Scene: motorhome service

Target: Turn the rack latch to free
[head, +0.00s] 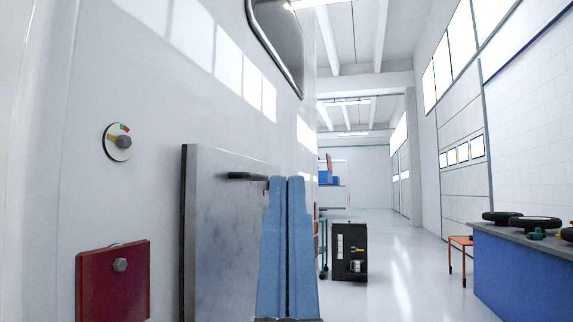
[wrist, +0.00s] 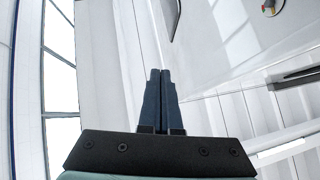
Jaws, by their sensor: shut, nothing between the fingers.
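A round white dial (head: 117,142) with a grey hex knob, a yellow pointer and a green and red mark sits on the white vehicle wall at left. It also shows at the top edge of the wrist view (wrist: 270,8). The pointer lies to the left of the knob. A dark horizontal bar handle (head: 246,176) stands out from the upper part of a grey panel (head: 222,235). No label shows which of these is the rack latch.
A dark red plate (head: 113,285) with a hex bolt is low on the wall at left. A black cabinet (head: 349,252) stands on the floor beyond my gripper. A blue workbench (head: 525,270) with dark round parts is at right.

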